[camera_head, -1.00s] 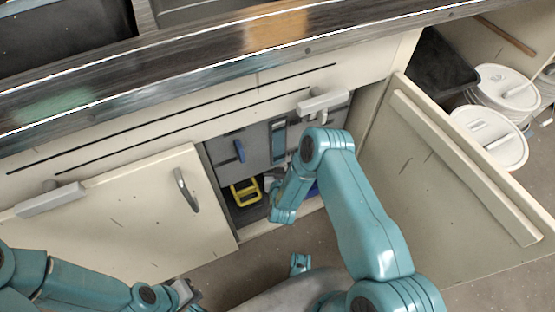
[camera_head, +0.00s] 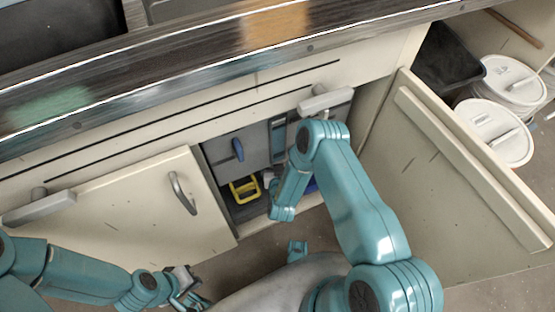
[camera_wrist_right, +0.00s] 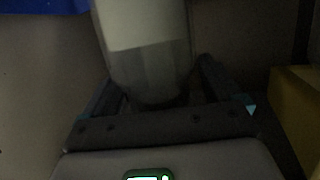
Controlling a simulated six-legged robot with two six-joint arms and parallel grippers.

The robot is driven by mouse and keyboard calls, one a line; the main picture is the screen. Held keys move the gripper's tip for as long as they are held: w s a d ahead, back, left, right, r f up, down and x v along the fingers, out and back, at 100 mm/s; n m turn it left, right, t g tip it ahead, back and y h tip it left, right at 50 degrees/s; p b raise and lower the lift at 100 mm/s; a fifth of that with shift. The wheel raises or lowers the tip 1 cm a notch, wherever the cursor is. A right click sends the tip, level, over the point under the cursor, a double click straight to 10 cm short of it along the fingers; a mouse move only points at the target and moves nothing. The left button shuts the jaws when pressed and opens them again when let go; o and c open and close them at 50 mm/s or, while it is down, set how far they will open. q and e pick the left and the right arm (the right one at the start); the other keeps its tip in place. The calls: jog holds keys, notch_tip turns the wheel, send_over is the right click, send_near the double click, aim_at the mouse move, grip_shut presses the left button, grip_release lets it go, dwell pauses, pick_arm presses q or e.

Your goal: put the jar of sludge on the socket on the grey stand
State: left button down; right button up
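In the right wrist view a pale cylinder with a greyer lower part (camera_wrist_right: 148,70) stands between the two fingers of my right gripper (camera_wrist_right: 160,85); it may be the jar of sludge, but no label shows. The view is too dark to tell if the fingers press on it. In the head view my right arm reaches into the open cabinet and hides its own gripper. My left gripper (camera_head: 188,290) is low at the left, outside the cabinet, with its fingers apart and empty. I cannot make out the grey stand or its socket.
A yellow frame-like thing (camera_head: 244,190) sits inside the cabinet. The countertop (camera_head: 200,75) runs above. White lidded buckets (camera_head: 497,130) stand behind the right door.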

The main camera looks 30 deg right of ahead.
jog(key=shift+r, duration=0.1)
jog(key=shift+s+a+r, duration=0.1)
jog(key=shift+s, duration=0.1)
jog(key=p+v, duration=0.4)
jog(key=v, duration=0.7)
jog(key=shift+s, duration=0.2)
